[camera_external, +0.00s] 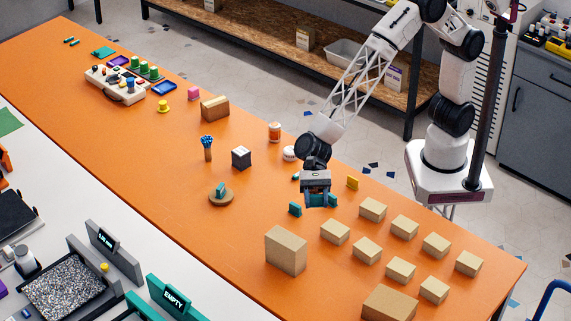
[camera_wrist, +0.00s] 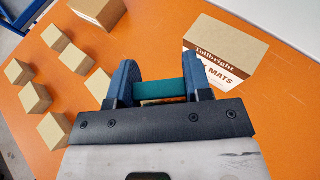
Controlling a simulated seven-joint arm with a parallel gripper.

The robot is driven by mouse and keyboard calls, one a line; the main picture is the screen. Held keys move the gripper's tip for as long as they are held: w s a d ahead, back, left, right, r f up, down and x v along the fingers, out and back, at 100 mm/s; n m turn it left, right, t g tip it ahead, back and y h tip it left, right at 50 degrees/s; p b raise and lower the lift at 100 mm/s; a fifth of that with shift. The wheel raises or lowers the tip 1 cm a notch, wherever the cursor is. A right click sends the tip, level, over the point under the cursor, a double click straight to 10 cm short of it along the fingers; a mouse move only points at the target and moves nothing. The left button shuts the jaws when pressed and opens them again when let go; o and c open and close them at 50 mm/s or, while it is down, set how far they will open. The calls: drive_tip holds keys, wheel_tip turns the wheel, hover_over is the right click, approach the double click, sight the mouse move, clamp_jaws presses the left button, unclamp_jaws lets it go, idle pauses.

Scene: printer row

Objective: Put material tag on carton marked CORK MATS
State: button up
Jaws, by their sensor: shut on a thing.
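My gripper (camera_external: 318,201) is shut on a teal material tag (camera_wrist: 161,90), which spans the gap between the dark blue fingers in the wrist view. A paler strip shows under its teal edge; its face is hidden. The gripper is low over the orange table, behind the tall brown carton (camera_external: 286,250) and apart from it. In the wrist view this carton (camera_wrist: 232,42) is at the upper right, with a white and brown label where "MATS" can be read and the word before it is partly hidden by a finger. The marking does not show in the external view.
A round wooden stand (camera_external: 221,198) is farther left.

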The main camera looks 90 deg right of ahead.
hover_over(286, 240)
drive_tip(key=shift+a+f, duration=0.15)
drive_tip(key=shift+f, duration=0.45)
drive_tip(key=shift+f, duration=1.75)
drive_tip(key=shift+f, duration=0.15)
drive_tip(key=o, duration=0.9)
drive_tip(key=shift+r, duration=0.2)
drive_tip(key=v, duration=1.2)
drive_tip(key=shift+f, duration=0.1)
